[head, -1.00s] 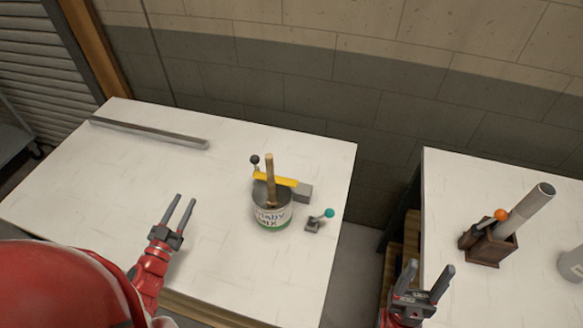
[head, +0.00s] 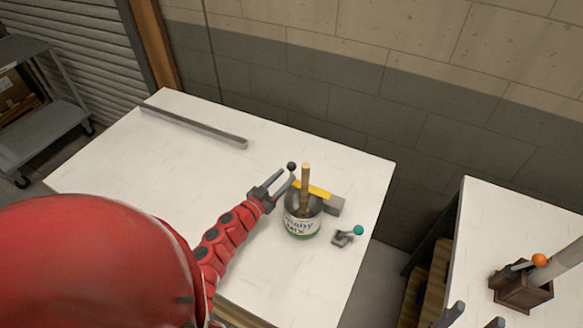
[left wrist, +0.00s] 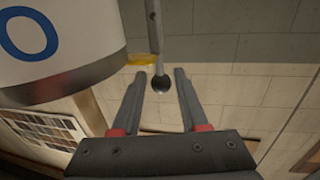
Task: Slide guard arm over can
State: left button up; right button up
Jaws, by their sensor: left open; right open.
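The can (head: 302,228), with a white and green label, stands on the left white table and also fills the upper left of the left wrist view (left wrist: 55,45). A wooden stick (head: 305,176) rises from it. The yellow guard arm (head: 318,191) runs along the can's back rim from a grey block (head: 335,206); I cannot tell if it lies over the opening. Its black ball knob (head: 291,166) is at the left end. My left gripper (head: 284,178) is open at the knob (left wrist: 161,84), which appears between its fingers. My right gripper (head: 478,313) is open and empty, low at right.
A small lever with a teal knob (head: 358,230) stands right of the can. A grey bar (head: 195,125) lies along the table's back left. A wooden holder (head: 522,290) and orange knob (head: 540,260) are on the right table. A gap separates the tables.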

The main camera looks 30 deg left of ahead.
aim_at(291, 172)
pick_arm(q)
jog(key=shift+w+d+p, duration=0.15)
jog(key=shift+w+d, duration=0.05)
jog(key=shift+w, duration=0.85)
jog(key=shift+w+d+p, duration=0.15)
jog(key=shift+w, duration=0.85)
grip_shut()
